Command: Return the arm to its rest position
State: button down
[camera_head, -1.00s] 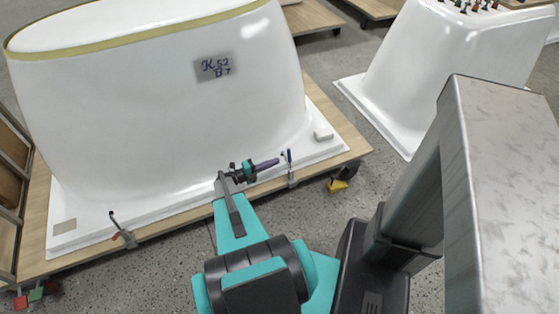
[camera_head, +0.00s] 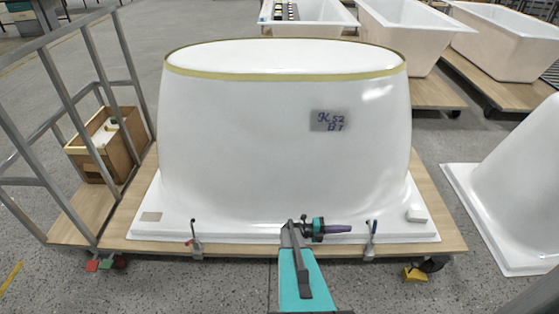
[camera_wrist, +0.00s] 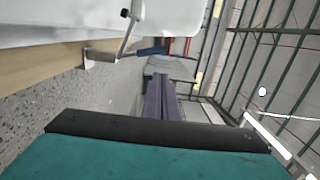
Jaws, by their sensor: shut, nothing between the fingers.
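My arm reaches up from the bottom middle of the head view. My gripper (camera_head: 339,229), with purple fingers pointing right, is in front of the lower edge of a white bathtub shell (camera_head: 250,140). The fingers are shut and empty. In the wrist view the purple fingers (camera_wrist: 163,98) lie together, with the dark wrist edge below them. I cannot tell how far the gripper is from the shell's flange.
The shell stands upside down on a wooden cart (camera_head: 455,238) with clamps (camera_head: 195,243) and (camera_head: 371,242) at its front edge. A metal rail (camera_head: 72,105) and a wooden box (camera_head: 107,143) are at left. Another white shell (camera_head: 515,190) stands at right.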

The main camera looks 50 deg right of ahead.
jog(key=w+a+r+n+t+h+p, duration=0.2)
jog(key=w+a+n+t, duration=0.15)
jog(key=w+a, duration=1.05)
jog(key=s+a+m+t+y, duration=0.1)
jog(key=s+a+m+y, duration=0.3)
jog(key=a+m, duration=0.6)
jog(key=s+a+f+m+t+y+p, duration=0.1)
jog(key=s+a+m+y, duration=0.3)
jog(key=a+m, duration=0.6)
jog(key=s+a+m+t+y, duration=0.1)
jog(key=s+a+m+y, duration=0.4)
jog(key=a, duration=2.2)
jog(key=shift+f+m+t+y, duration=0.35)
jog(key=shift+m+y, duration=0.65)
jog(key=shift+m, duration=1.85)
